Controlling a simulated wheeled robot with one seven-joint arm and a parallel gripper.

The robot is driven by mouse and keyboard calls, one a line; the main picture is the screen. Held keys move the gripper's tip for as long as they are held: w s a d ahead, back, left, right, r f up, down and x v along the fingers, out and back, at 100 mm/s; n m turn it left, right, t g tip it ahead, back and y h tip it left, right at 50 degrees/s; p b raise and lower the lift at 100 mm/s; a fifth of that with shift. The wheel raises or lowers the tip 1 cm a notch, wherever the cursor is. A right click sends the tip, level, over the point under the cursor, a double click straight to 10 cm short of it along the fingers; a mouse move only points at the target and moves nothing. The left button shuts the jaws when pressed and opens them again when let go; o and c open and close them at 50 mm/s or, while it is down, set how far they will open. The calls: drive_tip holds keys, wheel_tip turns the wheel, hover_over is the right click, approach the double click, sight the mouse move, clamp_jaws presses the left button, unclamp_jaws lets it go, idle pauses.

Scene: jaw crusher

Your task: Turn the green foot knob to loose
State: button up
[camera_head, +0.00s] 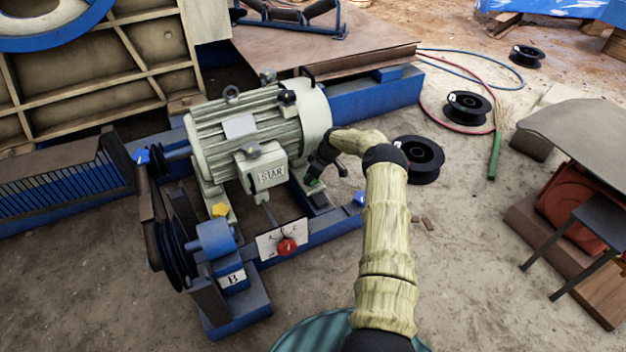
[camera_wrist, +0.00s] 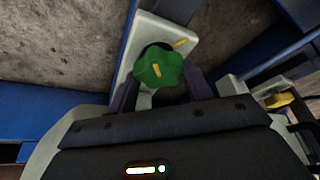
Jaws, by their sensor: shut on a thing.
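The green foot knob (camera_wrist: 158,66) is a lobed knob with a short yellow line on its face. It sits on a pale motor foot (camera_wrist: 150,28), which bears a slanted yellow mark up and right of the knob. The knob's line is nearly upright and does not line up with that mark. My gripper (camera_wrist: 162,88) is shut on the knob, one dark finger on each side. In the head view my gripper (camera_head: 319,168) reaches down beside the motor, and a little of the green knob (camera_head: 315,183) shows under it. No lettering is readable near the knob.
The pale motor (camera_head: 250,125) with its START box (camera_head: 270,176) stands left of my gripper. A yellow knob (camera_head: 220,209), a red knob (camera_head: 286,245) on a white plate and a blue knob (camera_head: 360,198) are nearby. Black spools (camera_head: 425,158) lie on the floor to the right.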

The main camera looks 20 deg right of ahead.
drive_tip(key=shift+n+g+y+b, duration=0.4)
drive_tip(key=shift+n+b, duration=0.85)
drive_tip(key=shift+n, duration=0.25)
drive_tip(key=o, duration=1)
drive_tip(key=shift+d+r, duration=0.1)
drive_tip(key=shift+r, duration=0.05)
drive_tip(key=p+v, duration=0.9)
drive_tip(key=v, duration=0.8)
drive_tip(key=shift+w+r+p, duration=0.1)
drive_tip(key=shift+w+p, duration=0.05)
drive_tip(key=shift+p, duration=0.2)
